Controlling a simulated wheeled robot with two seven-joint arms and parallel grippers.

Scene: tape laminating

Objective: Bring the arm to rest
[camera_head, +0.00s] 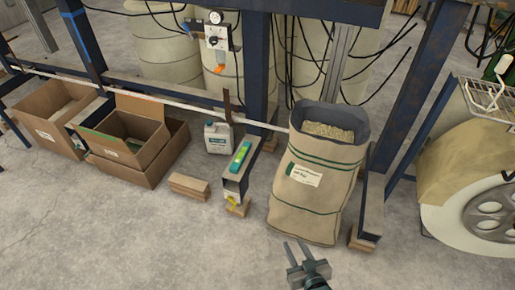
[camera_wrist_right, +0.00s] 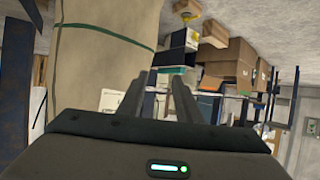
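My right gripper (camera_head: 296,252) shows at the bottom of the head view, in front of the large tan sack. Its two fingers are apart with nothing between them. In the right wrist view the same gripper (camera_wrist_right: 162,82) has its two dark fingers spread, with a gap between the tips. A small green light glows on its body. My left gripper is not in the head view.
An open tan sack (camera_head: 313,190) of pale granules stands just beyond my right gripper. Open cardboard boxes (camera_head: 140,165), a white jug (camera_head: 218,138) and a wooden block (camera_head: 189,188) are to the left. A large wheel (camera_head: 480,215) stands right. Front floor is clear.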

